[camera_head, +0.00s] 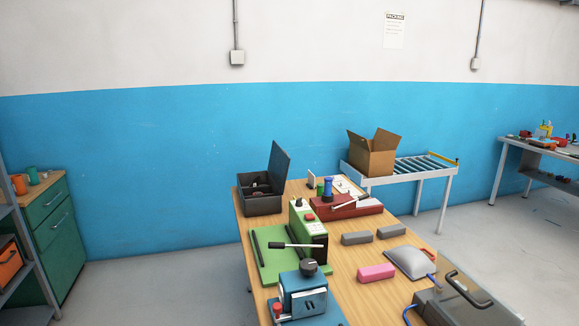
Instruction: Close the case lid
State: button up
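The case (260,206) is a dark grey box at the far left corner of the wooden table. Its lid (281,164) stands up, open, along the right side of the case. Some small dark items lie inside, too small to make out. My gripper is not in view, so its state and its place relative to the case are hidden.
A green machine (307,232) with a lever stands in front of the case, and a blue device (303,293) is nearer. A red tool (345,206) is right of the case. A grey box with a black handle (463,304) is at the lower right. Floor left of the table is clear.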

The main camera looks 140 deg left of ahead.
aim_at(280, 160)
jog(key=u, duration=2.3)
jog(key=i, duration=4.7)
jog(key=u, duration=2.9)
jog(key=i, duration=1.25)
